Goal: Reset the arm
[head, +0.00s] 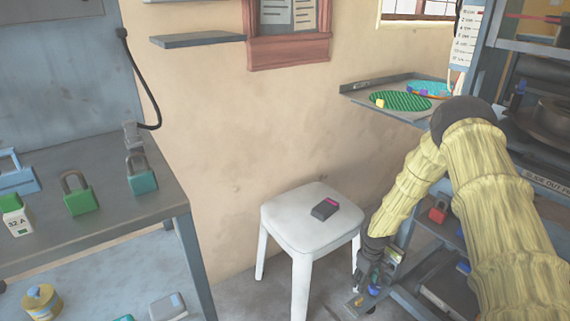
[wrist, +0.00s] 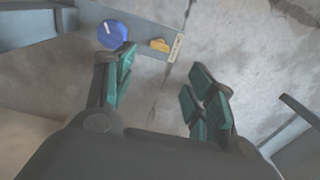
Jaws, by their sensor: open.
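My gripper (head: 366,290) hangs low at the end of my arm, to the right of the white stool, pointing down. In the wrist view my gripper (wrist: 162,78) has its two green-padded fingers spread apart, with nothing between them. Beyond the left finger is a round blue knob (wrist: 112,33), and a small yellow piece (wrist: 159,45) sits on the same grey surface. Bare concrete floor (wrist: 220,40) shows past the fingers. My arm covers part of the press on the right in the head view.
A white stool (head: 295,222) bears a dark box (head: 325,209). A workbench (head: 115,222) with padlocks stands left. A wall shelf (head: 350,88) holds a green mat (head: 400,101). The grey press frame (head: 530,47) is close to my arm. Floor beside the stool is partly free.

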